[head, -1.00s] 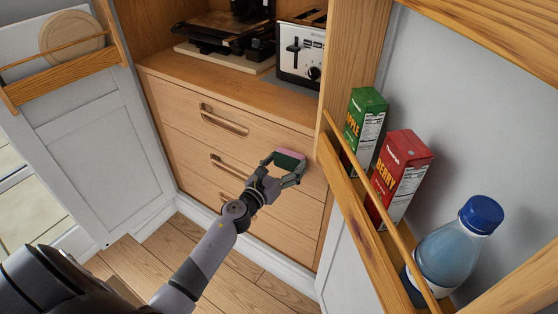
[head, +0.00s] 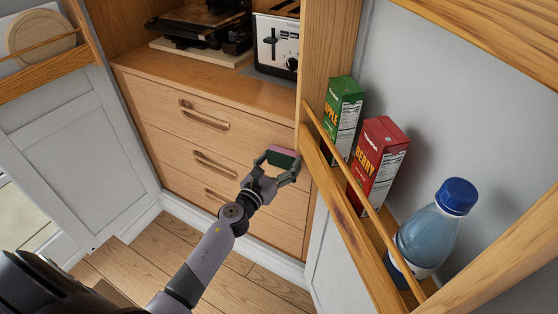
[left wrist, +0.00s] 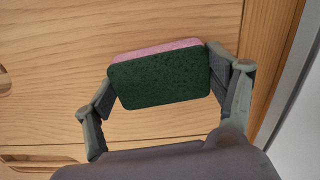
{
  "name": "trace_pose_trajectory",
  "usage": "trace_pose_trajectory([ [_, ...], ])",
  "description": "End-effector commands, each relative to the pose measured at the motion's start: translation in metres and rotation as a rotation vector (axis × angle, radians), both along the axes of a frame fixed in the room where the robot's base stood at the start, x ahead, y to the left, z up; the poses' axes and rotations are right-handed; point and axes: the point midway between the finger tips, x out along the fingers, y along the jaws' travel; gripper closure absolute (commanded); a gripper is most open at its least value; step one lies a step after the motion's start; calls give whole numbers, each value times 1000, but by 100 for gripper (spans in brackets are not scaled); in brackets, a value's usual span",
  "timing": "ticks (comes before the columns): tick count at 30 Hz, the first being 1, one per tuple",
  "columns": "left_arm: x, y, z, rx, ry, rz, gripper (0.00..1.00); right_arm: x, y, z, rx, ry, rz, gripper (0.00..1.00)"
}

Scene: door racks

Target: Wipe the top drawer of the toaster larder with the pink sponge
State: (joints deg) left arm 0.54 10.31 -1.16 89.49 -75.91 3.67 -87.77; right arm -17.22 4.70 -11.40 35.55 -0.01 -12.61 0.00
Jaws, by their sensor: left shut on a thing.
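The pink sponge (head: 282,150) has a dark green scouring side and is held between the fingers of my left gripper (head: 279,160). In the left wrist view the sponge (left wrist: 160,78) shows its green face towards my wrist, with its pink side towards the wood. The sponge is at the right part of the larder's drawer fronts, by the lower right of the top drawer (head: 160,100). I cannot tell for sure whether it touches the wood. My right gripper is not in view.
The toaster (head: 276,45) stands on the shelf above the drawers, beside a dark appliance (head: 205,28). On the right, the open door's rack (head: 355,215) holds an apple carton (head: 343,105), a berry carton (head: 378,160) and a bottle (head: 430,240). A left door (head: 80,150) stands open.

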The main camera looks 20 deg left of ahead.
Motion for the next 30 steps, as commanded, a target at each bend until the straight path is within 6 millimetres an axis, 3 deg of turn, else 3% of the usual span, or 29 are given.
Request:
trace_pose_trajectory([
  [15,-51,6,-1,1,2,3,33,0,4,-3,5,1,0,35],
  [30,-58,6,-1,1,2,3,33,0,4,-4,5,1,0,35],
])
